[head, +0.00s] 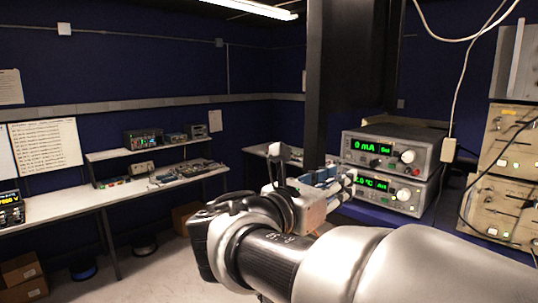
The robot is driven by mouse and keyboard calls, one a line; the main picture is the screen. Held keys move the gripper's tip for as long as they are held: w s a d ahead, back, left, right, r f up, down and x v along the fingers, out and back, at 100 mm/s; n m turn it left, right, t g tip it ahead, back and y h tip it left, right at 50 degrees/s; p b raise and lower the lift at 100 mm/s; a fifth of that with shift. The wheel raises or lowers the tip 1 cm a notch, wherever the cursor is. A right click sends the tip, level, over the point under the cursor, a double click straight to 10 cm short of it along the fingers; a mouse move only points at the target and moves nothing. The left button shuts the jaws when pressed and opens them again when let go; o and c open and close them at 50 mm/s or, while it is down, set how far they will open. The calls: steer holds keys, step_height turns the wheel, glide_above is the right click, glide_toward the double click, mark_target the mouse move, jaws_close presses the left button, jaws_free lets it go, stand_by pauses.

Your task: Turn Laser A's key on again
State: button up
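Two stacked grey instruments with green displays stand on a blue surface at the right in the head view. The upper instrument (391,149) reads "0 mA" and has a pale round knob at its right. The lower instrument (392,192) shows a partly covered reading ending in "°C". I cannot make out a label for Laser A or pick out its key. My gripper (347,180) is in front of the lower instrument's left end and overlaps it in the picture. Its fingertips are small and partly hidden, so contact and opening cannot be told.
Beige rack units (505,140) with hanging cables stand at the right. A white cable (455,95) hangs beside the instruments. A dark vertical column (340,75) rises behind my gripper. A long bench (110,195) with electronics runs along the left wall. Cardboard boxes (20,272) lie on the floor.

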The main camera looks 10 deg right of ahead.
mark_target(375, 163)
steer(key=p+x, duration=0.2)
steer(key=x, duration=1.4)
steer(key=shift+c, duration=0.6)
jaws_close()
